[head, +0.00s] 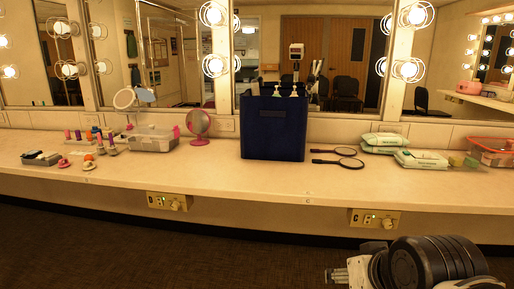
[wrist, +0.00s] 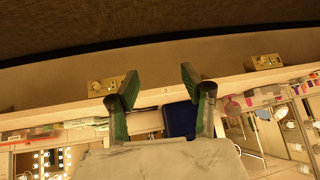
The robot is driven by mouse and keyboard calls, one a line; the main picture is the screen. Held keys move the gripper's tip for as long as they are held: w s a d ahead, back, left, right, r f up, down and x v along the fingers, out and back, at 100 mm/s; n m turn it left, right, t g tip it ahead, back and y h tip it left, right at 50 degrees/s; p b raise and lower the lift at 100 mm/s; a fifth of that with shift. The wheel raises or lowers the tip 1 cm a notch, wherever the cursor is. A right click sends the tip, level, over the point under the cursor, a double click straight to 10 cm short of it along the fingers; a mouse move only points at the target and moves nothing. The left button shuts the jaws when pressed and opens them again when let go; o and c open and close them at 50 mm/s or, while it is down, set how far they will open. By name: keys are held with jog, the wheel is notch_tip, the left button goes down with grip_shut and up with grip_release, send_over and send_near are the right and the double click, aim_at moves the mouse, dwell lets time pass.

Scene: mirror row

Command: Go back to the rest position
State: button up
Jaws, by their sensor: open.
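My gripper (wrist: 158,95) shows in the wrist view with its two fingers wide apart and nothing between them. The wrist view is upside down, with the floor at the top and the counter below. In the head view, part of my arm (head: 430,264) shows at the bottom right, in front of the counter; the fingers are not visible there. The gripper is apart from the counter (head: 225,180). A dark blue bin (head: 273,128) stands upright on the counter, with white pump tops (head: 292,92) showing above its rim. The bin also shows beyond the fingers in the wrist view (wrist: 180,120).
Two black hand mirrors (head: 345,163), green-white wipe packs (head: 420,159) and a red-rimmed basket (head: 492,152) lie right of the bin. A pink mirror (head: 198,125), clear box (head: 152,140) and grey tray (head: 41,159) stand left. Outlet boxes (head: 168,201) protrude below the counter edge.

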jog(key=s+d+f+g+h, duration=0.1)
jog(key=s+d+f, duration=0.1)
jog(key=s+d, duration=0.15)
notch_tip(320, 180, up, 17)
jog(key=a+p, duration=0.1)
jog(key=p, duration=1.6)
